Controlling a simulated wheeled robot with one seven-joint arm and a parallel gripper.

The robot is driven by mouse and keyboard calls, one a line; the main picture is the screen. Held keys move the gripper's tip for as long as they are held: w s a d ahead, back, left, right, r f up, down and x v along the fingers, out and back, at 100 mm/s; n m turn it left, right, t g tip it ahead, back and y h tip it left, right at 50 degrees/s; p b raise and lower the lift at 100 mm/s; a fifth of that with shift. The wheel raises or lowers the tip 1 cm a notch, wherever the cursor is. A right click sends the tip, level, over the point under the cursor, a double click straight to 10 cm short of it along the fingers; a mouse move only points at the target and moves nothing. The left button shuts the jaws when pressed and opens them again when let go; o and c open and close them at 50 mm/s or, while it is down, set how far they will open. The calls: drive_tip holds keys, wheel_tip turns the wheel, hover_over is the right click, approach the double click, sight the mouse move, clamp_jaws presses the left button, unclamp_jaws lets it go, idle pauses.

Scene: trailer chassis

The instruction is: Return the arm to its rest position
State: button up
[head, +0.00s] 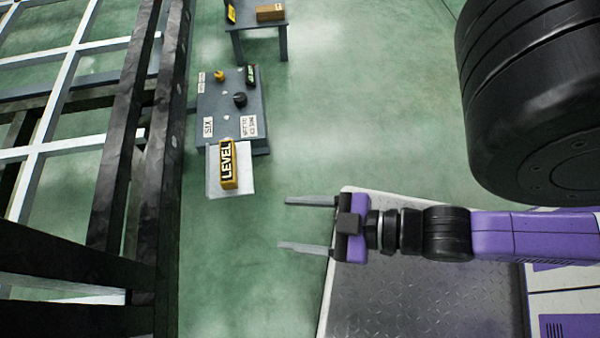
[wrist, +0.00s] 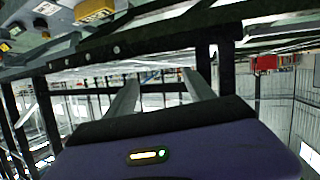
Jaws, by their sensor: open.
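My gripper (head: 308,224) reaches out to the left at the end of my purple and black arm, in the lower middle of the head view. Its two grey fingers are spread wide apart with nothing between them. In the wrist view the fingers of my gripper (wrist: 160,92) point away from the camera toward the dark frame, and the space between them is empty. My arm stretches in from the right edge of the head view, above a dark tread-plate deck (head: 420,300).
The dark chassis frame (head: 130,130) with white crossbars stands at the left. A table (head: 257,28) stands at the back. Green floor (head: 350,110) is clear between.

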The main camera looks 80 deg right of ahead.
drive_tip(key=r, duration=0.1)
drive_tip(key=r+m, duration=0.1)
drive_tip(key=r+t, duration=0.1)
drive_tip(key=r, duration=0.1)
drive_tip(key=shift+s+d+m, duration=0.2)
drive_tip(key=shift+d+m, duration=0.1)
drive_tip(key=shift+d, duration=0.05)
wheel_tip(320, 180, up, 31)
drive_tip(key=p, duration=3.1)
